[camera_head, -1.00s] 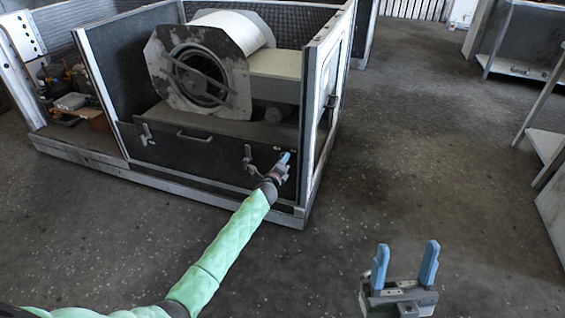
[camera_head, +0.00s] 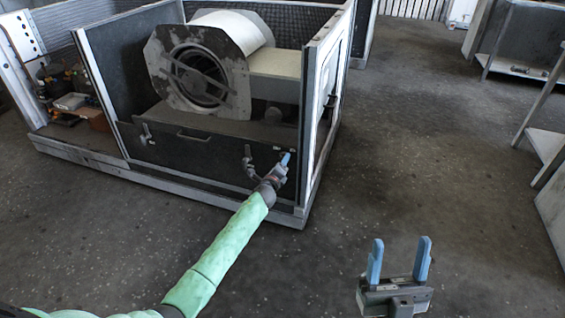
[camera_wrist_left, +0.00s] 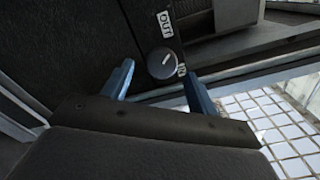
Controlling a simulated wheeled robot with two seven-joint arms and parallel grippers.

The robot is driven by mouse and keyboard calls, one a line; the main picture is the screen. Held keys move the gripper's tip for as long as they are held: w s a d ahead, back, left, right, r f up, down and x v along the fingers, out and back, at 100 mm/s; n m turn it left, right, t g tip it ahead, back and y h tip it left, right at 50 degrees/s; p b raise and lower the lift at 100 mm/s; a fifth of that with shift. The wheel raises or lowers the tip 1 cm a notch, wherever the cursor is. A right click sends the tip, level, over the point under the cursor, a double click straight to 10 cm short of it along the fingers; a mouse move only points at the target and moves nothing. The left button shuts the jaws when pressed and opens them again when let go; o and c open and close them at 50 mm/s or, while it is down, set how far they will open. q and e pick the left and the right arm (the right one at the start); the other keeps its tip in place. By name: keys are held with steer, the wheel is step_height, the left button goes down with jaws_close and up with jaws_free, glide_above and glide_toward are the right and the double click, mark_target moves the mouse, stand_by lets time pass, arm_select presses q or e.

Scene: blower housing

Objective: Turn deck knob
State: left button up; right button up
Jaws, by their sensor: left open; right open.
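The deck knob (camera_wrist_left: 161,63) is a round dark knob with a light mark on its face. In the left wrist view it sits on a dark panel strip between an OUT label (camera_wrist_left: 165,24) and a second small label (camera_wrist_left: 181,70). My left gripper (camera_wrist_left: 160,82) is open, with one blue finger to each side of the knob's lower area; contact cannot be told. In the head view the left gripper (camera_head: 283,165) is at the upper right of the housing's front panel (camera_head: 195,160); the knob is too small to make out there. My right gripper (camera_head: 398,262) is open and empty over the floor.
The blower (camera_head: 205,65) stands inside the open metal housing. A latch (camera_head: 248,158) sits left of my left gripper, and a handle (camera_head: 195,137) is further left. Shelving (camera_head: 530,70) stands at the right. The floor between is clear.

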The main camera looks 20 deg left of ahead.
arm_select(q)
steer(key=s, duration=0.6)
steer(key=shift+s+p, duration=0.25)
steer(key=shift+p, duration=0.2)
arm_select(e)
steer(key=w+a+f+g+h, duration=0.1)
steer(key=w+f+g, duration=0.2)
steer(key=w+f, duration=0.2)
step_height(320, 180, down, 3)
steer(key=shift+w+a+f+g+h, duration=0.1)
steer(key=shift+w+a+g+h, duration=0.05)
steer(key=shift+a+g+h, duration=0.2)
